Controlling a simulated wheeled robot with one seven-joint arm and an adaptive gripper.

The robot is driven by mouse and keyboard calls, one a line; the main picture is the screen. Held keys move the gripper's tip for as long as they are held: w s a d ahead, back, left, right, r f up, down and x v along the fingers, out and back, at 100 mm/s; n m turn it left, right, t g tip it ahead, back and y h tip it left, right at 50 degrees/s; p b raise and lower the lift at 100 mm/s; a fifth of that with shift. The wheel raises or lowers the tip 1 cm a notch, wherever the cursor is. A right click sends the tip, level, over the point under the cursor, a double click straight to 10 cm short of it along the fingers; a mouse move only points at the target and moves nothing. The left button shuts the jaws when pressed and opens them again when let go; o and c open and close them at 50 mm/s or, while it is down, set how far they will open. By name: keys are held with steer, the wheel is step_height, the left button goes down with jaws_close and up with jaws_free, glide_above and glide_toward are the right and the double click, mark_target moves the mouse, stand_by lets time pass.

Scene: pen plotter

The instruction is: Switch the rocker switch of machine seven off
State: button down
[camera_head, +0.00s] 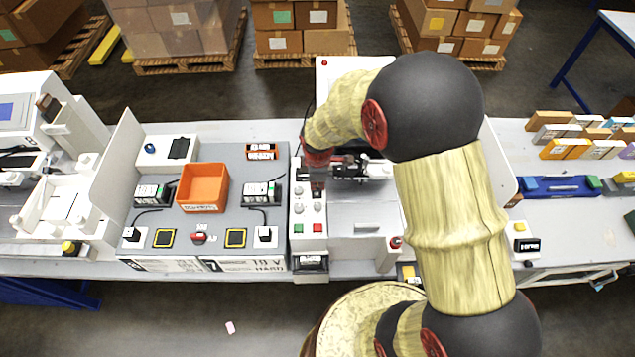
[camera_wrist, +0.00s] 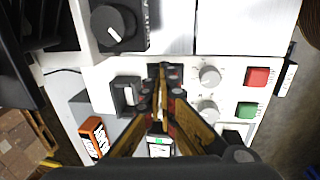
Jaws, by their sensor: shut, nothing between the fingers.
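My gripper (camera_head: 317,186) points down over the narrow white control panel (camera_head: 308,245) in the middle of the bench. In the wrist view its two fingers (camera_wrist: 161,82) are together and empty. A dark fitting behind the fingertips is partly hidden. Grey knobs (camera_wrist: 209,75) and red (camera_wrist: 257,76) and green (camera_wrist: 249,110) buttons are to the right. A "7" label (camera_head: 213,265) is on the front of the grey panel beside it. I cannot tell whether the fingers touch the panel.
The grey panel (camera_head: 222,160) holds an orange bin (camera_head: 203,187), black terminal blocks and small boxed switches (camera_head: 265,234). In the wrist view, a large black knob (camera_wrist: 113,25) and an orange label block (camera_wrist: 94,136) are near the fingers. My arm hides much of the white machine behind.

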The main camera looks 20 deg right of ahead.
steer(key=shift+p, duration=0.3)
steer(key=shift+w+d+f+g+p, duration=0.1)
steer(key=shift+w+f+g+p, duration=0.15)
steer(key=shift+g+p, duration=0.3)
steer(key=shift+f, duration=0.1)
steer(key=shift+s, duration=0.2)
steer(key=shift+s+a, duration=0.3)
steer(key=shift+s, duration=0.4)
steer(key=shift+w+r, duration=0.1)
steer(key=shift+r, duration=0.2)
step_height(320, 180, up, 13)
steer(key=s+p, duration=0.2)
steer(key=shift+a+r, duration=0.15)
steer(key=shift+a, duration=0.15)
